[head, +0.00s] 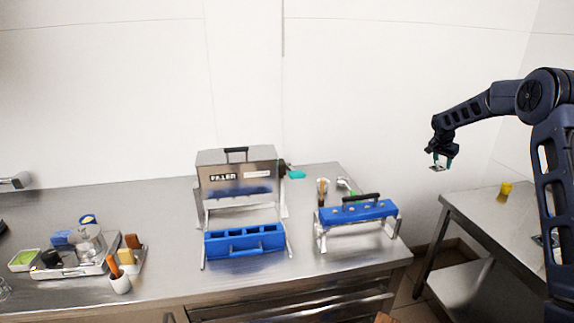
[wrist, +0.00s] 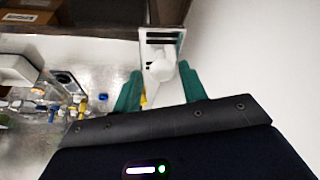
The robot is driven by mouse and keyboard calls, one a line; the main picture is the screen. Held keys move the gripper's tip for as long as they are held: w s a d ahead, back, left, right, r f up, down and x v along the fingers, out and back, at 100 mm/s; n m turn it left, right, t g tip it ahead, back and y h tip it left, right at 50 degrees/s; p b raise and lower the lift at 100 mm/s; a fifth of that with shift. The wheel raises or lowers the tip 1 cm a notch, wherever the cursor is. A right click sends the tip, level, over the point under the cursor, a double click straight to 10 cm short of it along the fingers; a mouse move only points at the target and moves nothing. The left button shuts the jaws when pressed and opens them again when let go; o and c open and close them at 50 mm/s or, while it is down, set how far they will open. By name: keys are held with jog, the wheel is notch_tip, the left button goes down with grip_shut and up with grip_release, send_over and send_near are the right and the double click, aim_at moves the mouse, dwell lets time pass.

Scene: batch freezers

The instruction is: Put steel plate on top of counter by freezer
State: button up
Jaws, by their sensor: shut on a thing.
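My gripper (head: 441,162) is in the air at the right, above and between the long counter and a side table. It is shut on a small plate-like piece, apparently the steel plate (head: 436,168). In the wrist view, the green fingers of my gripper (wrist: 160,68) flank a pale, slotted piece (wrist: 176,36) with a whitish rounded shape over it. The steel counter (head: 165,220) runs along the wall. On it stand a steel freezer-like machine (head: 236,178) with a blue tray (head: 244,241) in front, and a smaller blue-topped unit (head: 358,212).
Small tools (head: 322,190) stand between the machines. The side table (head: 487,213) holds a yellow cup (head: 505,190). Bare counter shows left of the large machine.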

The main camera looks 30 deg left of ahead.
jog(key=s+a+r+n+y, duration=0.1)
jog(key=s+a+n, duration=0.3)
jog(key=a, duration=0.8)
jog(key=s+a+r+n+y, duration=0.1)
jog(key=s+a+n+y, duration=0.3)
jog(key=a, duration=0.7)
jog(key=s+a+r+n+h, duration=0.1)
jog(key=s+a+r+n, duration=0.3)
jog(key=a, duration=0.8)
jog(key=s+a+r+n+g+y, duration=0.3)
jog(key=s+a+n, duration=0.7)
jog(key=s+a, duration=1.4)
jog(key=shift+g+h, duration=0.3)
jog(key=shift+h, duration=0.2)
jog(key=f, duration=2)
jog(key=shift+a+f, duration=0.2)
jog(key=shift+s+f, duration=0.1)
jog(key=shift+f, duration=0.05)
jog(key=o, duration=1)
